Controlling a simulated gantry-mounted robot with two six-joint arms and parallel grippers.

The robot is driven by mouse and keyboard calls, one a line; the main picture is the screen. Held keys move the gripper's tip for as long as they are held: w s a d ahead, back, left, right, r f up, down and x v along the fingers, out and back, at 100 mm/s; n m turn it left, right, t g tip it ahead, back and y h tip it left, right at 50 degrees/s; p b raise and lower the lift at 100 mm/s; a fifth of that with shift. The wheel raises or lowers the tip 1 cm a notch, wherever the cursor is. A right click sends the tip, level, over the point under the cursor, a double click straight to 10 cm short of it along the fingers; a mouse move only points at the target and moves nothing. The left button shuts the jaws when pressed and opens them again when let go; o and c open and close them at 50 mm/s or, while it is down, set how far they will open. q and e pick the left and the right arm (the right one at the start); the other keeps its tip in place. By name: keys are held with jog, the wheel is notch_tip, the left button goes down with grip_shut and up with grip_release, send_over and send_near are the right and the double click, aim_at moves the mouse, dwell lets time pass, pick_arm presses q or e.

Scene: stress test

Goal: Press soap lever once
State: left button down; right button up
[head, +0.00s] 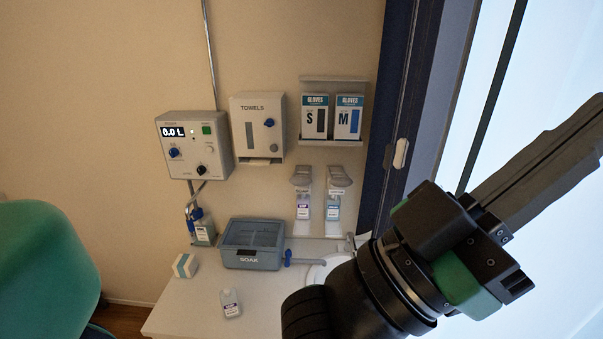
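Two wall dispensers with grey levers on top hang side by side below the glove boxes. The left dispenser (303,208) holds a bottle with a purple label that seems to read soap; its lever (302,177) sticks out above it. The right dispenser (334,207) has a blue label and its own lever (339,177). My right gripper (575,140) is at the right, apart from both dispensers, its long grey finger part pointing to the upper right. Its fingers overlap from this side, so I cannot tell its opening. My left gripper is out of view.
A grey SOAK bin (252,259), a white-blue block (185,265) and a loose purple-labelled bottle (231,303) stand on the counter (185,312). A sink (318,273) is partly behind my arm. A towel box (258,125) and control box (194,145) hang left.

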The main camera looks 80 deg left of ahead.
grip_shut()
dwell(0.4)
dwell(1.3)
